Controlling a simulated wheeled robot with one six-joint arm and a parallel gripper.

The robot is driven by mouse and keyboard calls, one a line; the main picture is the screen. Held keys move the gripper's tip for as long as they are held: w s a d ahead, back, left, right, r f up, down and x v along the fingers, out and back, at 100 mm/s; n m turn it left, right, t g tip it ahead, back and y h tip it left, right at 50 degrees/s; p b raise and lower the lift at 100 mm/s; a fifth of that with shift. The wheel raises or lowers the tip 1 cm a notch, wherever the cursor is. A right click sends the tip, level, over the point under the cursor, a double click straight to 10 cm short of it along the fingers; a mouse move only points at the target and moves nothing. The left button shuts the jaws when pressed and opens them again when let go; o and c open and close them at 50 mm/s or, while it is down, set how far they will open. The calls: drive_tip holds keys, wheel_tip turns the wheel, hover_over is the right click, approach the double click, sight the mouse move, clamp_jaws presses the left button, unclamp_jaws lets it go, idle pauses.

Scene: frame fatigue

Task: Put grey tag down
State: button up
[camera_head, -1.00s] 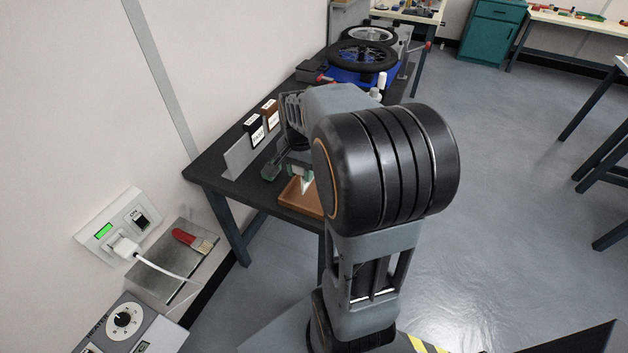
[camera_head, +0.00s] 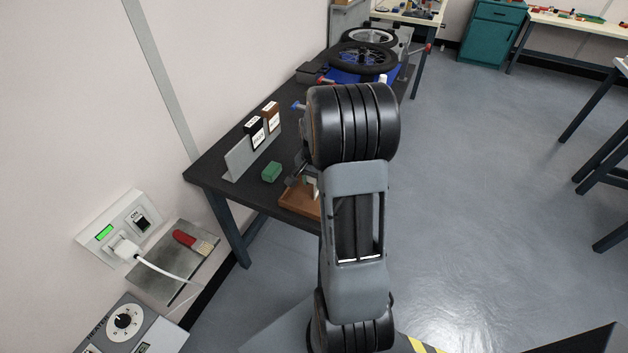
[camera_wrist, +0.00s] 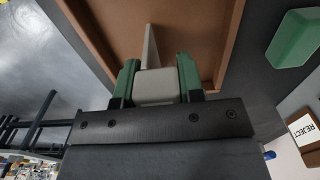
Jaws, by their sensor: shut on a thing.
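My gripper (camera_wrist: 155,80) is shut on the grey tag (camera_wrist: 154,88), seen in the wrist view. The tag is a pale grey block between the two green finger pads, with a thin pale strip reaching beyond it. A brown tray (camera_wrist: 226,60) with a raised rim lies beyond the fingers. I cannot tell whether the tag touches the tray floor. In the head view the tray (camera_head: 295,205) is at the bench's near edge, and my arm hides most of the gripper and tag.
A green block (camera_head: 271,172) lies on the dark bench (camera_head: 222,167) left of the tray. A grey upright plate (camera_head: 240,160) with black and brown labelled holders stands by the wall; one label reads REJECT. Wheels on a blue base (camera_head: 350,74) are farther back.

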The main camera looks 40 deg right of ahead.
drive_tip(key=shift+f, duration=0.2)
drive_tip(key=o, duration=1)
